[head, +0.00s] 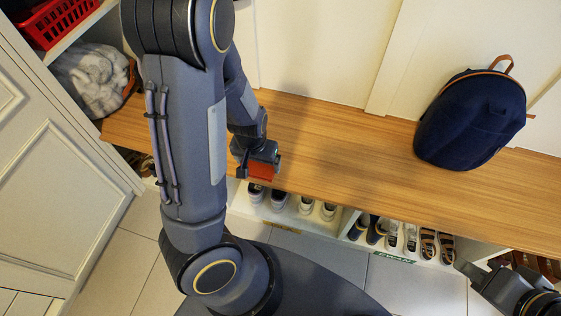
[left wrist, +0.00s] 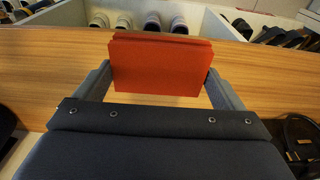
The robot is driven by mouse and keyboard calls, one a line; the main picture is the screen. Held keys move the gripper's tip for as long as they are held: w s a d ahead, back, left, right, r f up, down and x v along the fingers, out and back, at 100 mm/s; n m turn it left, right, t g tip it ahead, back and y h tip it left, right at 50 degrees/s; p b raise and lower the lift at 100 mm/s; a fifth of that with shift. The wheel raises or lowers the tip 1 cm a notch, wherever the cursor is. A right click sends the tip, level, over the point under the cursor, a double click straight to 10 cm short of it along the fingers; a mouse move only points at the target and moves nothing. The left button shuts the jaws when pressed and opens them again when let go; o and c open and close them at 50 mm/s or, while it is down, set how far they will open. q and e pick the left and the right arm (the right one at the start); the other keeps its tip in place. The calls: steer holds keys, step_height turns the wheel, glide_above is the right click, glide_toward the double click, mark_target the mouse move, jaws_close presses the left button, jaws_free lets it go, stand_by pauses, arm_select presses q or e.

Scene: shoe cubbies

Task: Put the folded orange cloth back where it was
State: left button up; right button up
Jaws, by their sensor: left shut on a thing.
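The folded orange cloth (head: 262,171) is held at the wooden bench top, near its front edge, in the head view. In the left wrist view the cloth (left wrist: 158,66) is a flat folded block between the two fingers. My left gripper (head: 264,162) is shut on it; the wrist and gripper hide part of the cloth in the head view. I cannot tell whether the cloth touches the bench. My right gripper (head: 472,275) is at the lower right of the head view, away from the cloth, and its opening is unclear.
The wooden bench (head: 340,150) is clear in the middle. A dark blue backpack (head: 472,120) stands on it at the right. Shoes (head: 277,200) sit in cubbies below. A grey-white fluffy item (head: 92,80) and red basket (head: 55,22) are at upper left.

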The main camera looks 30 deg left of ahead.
arm_select(q)
steer(key=w+f+b, duration=0.1)
steer(key=w+f, duration=0.1)
steer(key=w, duration=0.1)
steer(key=w+f+b, duration=0.1)
steer(key=w+f, duration=0.2)
steer(key=w, duration=0.1)
steer(key=w+f+b, duration=0.1)
steer(key=w+f, duration=0.2)
steer(key=shift+w+d, duration=0.3)
steer(key=shift+w+f+b, duration=0.2)
steer(key=shift+f+b, duration=0.15)
step_height(320, 180, down, 3)
steer(key=shift+w+f+b, duration=0.15)
steer(key=shift+b, duration=0.6)
steer(key=shift+c, duration=0.3)
steer(key=o, duration=0.7)
